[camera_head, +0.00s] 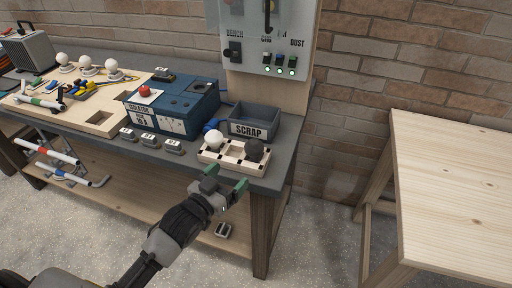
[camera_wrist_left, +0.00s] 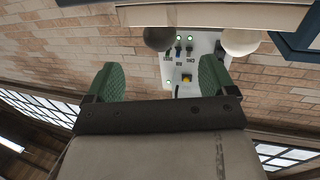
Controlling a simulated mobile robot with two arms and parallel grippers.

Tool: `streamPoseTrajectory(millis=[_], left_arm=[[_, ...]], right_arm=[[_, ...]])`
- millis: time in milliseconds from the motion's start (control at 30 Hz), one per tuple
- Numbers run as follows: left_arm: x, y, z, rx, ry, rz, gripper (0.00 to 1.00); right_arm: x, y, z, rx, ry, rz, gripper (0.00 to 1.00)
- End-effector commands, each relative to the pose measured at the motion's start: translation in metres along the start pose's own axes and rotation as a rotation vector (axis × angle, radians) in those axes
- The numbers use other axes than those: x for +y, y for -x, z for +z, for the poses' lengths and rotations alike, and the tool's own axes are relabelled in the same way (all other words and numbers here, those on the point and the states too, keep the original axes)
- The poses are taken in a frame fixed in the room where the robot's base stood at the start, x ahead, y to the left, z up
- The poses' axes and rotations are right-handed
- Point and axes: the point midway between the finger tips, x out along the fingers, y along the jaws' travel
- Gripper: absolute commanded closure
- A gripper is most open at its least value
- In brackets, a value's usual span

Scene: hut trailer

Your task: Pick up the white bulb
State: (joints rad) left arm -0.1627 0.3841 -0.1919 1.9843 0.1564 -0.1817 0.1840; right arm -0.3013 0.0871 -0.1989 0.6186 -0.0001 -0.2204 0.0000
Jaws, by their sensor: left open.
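A white bulb (camera_head: 213,140) stands upright at the left of a light wooden holder (camera_head: 222,163) near the bench's front edge. A dark bulb (camera_head: 254,150) stands to its right in the same holder. My left gripper (camera_head: 218,186) is open and empty, just in front of the holder and lower than the bulbs, apart from them. In the left wrist view, which appears upside down, the white bulb (camera_wrist_left: 240,42) is at the upper right and the dark bulb (camera_wrist_left: 158,38) at the top middle, both beyond the open green fingers (camera_wrist_left: 160,80). My right gripper is not in view.
A grey SCRAP bin (camera_head: 254,121) stands behind the holder, with a blue box with a red button (camera_head: 172,106) to its left. Three more white bulbs (camera_head: 85,64) stand at the far left. A control panel (camera_head: 268,40) rises behind. A bare wooden table (camera_head: 455,180) is at right.

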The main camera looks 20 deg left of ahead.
Motion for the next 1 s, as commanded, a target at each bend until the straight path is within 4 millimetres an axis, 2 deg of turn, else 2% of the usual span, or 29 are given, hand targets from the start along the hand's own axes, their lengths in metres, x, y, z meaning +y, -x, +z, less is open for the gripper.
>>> streamPoseTrajectory(millis=[100,367,567,800,1000], left_arm=[[0.002,-0.009,-0.013,0.023,0.000,0.008,0.15],[0.003,-0.049,-0.013,0.023,0.000,0.008,0.15],[0.004,-0.063,-0.016,0.022,0.001,0.008,0.15],[0.006,-0.099,-0.019,0.021,0.001,0.008,0.15],[0.006,-0.108,-0.018,0.021,0.000,0.008,0.15]], right_arm=[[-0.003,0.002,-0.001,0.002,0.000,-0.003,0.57],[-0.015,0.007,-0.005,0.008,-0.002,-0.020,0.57],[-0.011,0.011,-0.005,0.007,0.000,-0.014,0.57],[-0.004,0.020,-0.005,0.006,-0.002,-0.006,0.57],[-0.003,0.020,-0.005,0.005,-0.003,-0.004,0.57]])
